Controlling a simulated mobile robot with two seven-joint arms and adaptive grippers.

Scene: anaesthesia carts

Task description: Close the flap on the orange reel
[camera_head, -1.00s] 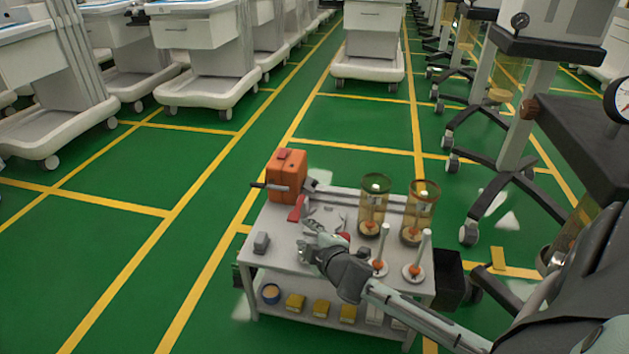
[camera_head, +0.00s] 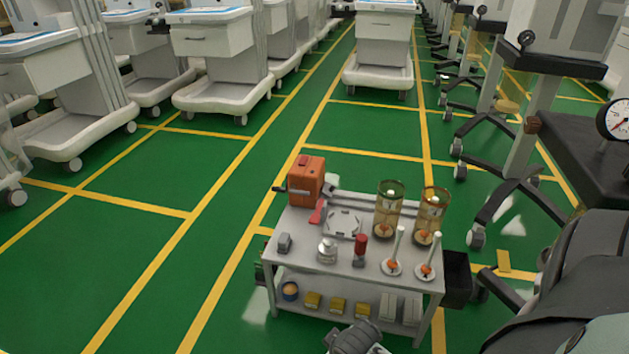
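The orange reel (camera_head: 306,181) is a boxy orange unit at the back left corner of the grey cart top. A dark crank handle sticks out on its left, and a dark red patch shows on its top. I cannot tell at this size which part is the flap or how far open it is. My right gripper (camera_head: 335,342) is at the bottom edge in front of the cart, well apart from the reel. Its fingers are partly cut off, so their opening cannot be told. My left gripper is not in view.
The cart (camera_head: 300,256) also bears a red piece (camera_head: 317,212), a silver weight-like item (camera_head: 327,250), a red-topped item (camera_head: 360,249), two amber cylinders (camera_head: 388,208) and two white rods on bases. Green floor is clear left of the cart. Dark equipment (camera_head: 575,150) stands right.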

